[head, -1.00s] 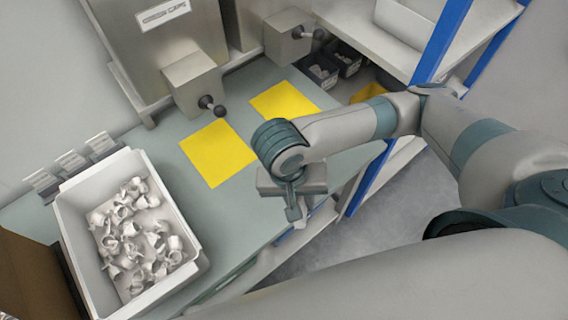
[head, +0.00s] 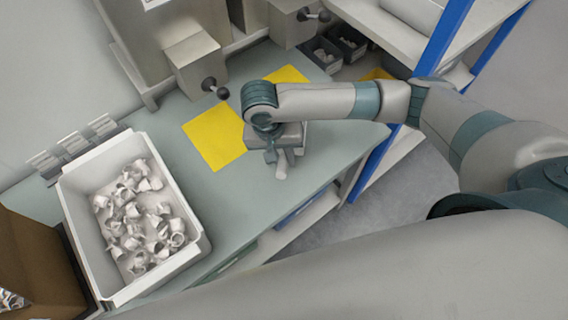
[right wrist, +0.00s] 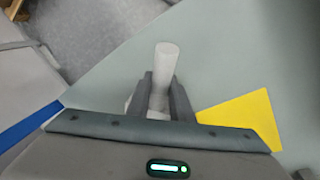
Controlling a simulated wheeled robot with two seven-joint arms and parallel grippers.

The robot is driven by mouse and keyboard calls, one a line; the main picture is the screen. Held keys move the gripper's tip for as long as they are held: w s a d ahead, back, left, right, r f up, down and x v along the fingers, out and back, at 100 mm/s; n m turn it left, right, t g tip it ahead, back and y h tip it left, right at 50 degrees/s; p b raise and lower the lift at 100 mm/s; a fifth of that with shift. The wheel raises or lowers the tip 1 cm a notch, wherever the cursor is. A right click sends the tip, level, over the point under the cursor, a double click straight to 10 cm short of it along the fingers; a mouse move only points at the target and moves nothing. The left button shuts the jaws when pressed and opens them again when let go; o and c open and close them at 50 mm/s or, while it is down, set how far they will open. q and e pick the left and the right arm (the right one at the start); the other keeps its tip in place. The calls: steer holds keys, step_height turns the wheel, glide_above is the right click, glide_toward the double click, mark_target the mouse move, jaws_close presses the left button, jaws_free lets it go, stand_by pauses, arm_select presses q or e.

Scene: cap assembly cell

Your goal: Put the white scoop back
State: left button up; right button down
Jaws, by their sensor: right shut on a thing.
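My right gripper (head: 281,160) is over the right part of the grey-green table, near its front edge. In the right wrist view its two dark fingers (right wrist: 162,95) are shut on the white scoop (right wrist: 166,58), whose pale cylindrical handle sticks out beyond the fingertips. In the head view a small light end of the scoop (head: 281,172) shows below the gripper; the rest is hidden. I cannot tell whether the scoop touches the table. A white bin (head: 196,215) holding many white caps stands at the left. My left gripper is not in view.
Yellow mats (head: 213,138) lie on the table behind my right gripper, one partly covered by my arm. Metal boxes with black knobs (head: 209,86) stand at the back. Blue shelf posts (head: 443,38) rise at the right. A cardboard box (head: 38,265) is at lower left. Table between bin and gripper is clear.

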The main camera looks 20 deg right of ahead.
steer(key=shift+f+p, duration=0.45)
steer(key=shift+f, duration=1.5)
steer(key=c, duration=1.6)
jaws_free()
steer(key=shift+f, duration=0.1)
steer(key=shift+w+a+r+b, duration=0.1)
steer(key=shift+a+r+b, duration=0.25)
steer(key=shift+r, duration=1.65)
steer(key=shift+w+a+r+b, duration=0.1)
steer(key=shift+a+r, duration=0.3)
steer(key=shift+r, duration=1.6)
steer(key=shift+w+a+r+b, duration=0.1)
steer(key=shift+a+r+b, duration=0.25)
steer(key=shift+r, duration=1.65)
